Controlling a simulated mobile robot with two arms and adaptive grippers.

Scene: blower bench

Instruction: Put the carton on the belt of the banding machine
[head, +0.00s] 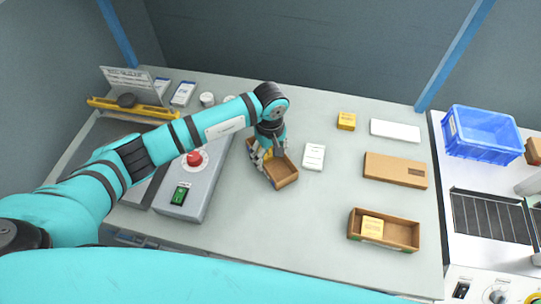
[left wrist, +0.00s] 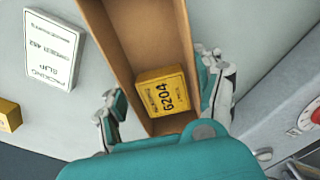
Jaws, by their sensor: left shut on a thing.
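An open brown carton (head: 285,173) stands near the middle of the bench. In the left wrist view the carton (left wrist: 133,35) holds a yellow box (left wrist: 163,93) marked 6204 at its near end. My left gripper (head: 264,158) is shut on the carton, with its fingers (left wrist: 162,98) outside the two long walls. I cannot tell whether the carton touches the bench. The banding machine's dark belt (head: 488,214) is at the far right, apart from the carton. My right gripper is not in view.
A second open carton (head: 408,236) with a yellow box (head: 372,226) is at right. A flat brown box (head: 396,170), white box (head: 395,130), small yellow box (head: 346,121) and packing slip (head: 314,157) lie nearby. A blue crate (head: 482,133) stands behind the belt. A red-button control box (head: 195,180) is at left.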

